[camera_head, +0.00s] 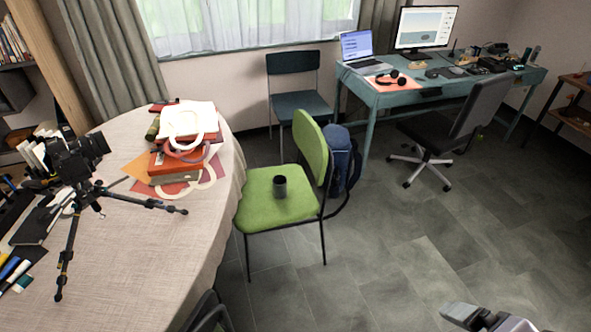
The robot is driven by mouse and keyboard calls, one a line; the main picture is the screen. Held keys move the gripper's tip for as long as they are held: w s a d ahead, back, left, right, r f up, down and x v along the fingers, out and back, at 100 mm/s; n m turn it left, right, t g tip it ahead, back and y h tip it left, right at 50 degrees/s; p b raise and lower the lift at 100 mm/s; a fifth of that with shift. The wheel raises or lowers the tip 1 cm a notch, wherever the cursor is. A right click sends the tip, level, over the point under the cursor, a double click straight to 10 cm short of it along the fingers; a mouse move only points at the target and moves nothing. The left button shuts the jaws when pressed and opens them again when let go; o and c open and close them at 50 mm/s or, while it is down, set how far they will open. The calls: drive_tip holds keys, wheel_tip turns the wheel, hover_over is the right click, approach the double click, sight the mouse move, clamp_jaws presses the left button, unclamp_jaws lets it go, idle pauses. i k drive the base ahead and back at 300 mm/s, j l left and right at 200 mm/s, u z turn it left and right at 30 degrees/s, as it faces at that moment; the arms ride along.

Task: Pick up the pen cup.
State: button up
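A small dark grey cup (280,187), which looks like the pen cup, stands upright on the seat of a green chair (262,208). No pens can be made out in it. My gripper (487,319) shows only in part at the bottom right edge of the head view, far from the cup and apart from it. Its fingers are cut off by the frame, so I cannot tell whether it is open or shut.
A cloth-covered table (150,250) at left bears a camera tripod (75,190), a red bag and books. A blue backpack (341,160) is behind the green chair. A teal desk (400,95) and office chair (450,120) stand behind. The right floor is clear.

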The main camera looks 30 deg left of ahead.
sight(279, 182)
drive_tip(key=i+j+u, duration=0.2)
drive_tip(key=i+u, duration=0.25)
drive_tip(key=i+j+u, duration=0.1)
drive_tip(key=i+u, duration=0.65)
drive_tip(key=u, duration=0.15)
drive_tip(key=i+l+u, duration=0.3)
drive_tip(key=u, duration=0.15)
drive_tip(key=i+j+z, duration=0.45)
drive_tip(key=i+j, duration=0.15)
drive_tip(key=j, duration=0.15)
drive_tip(key=i+j+z, duration=0.2)
drive_tip(key=j, duration=0.25)
drive_tip(key=i, duration=0.05)
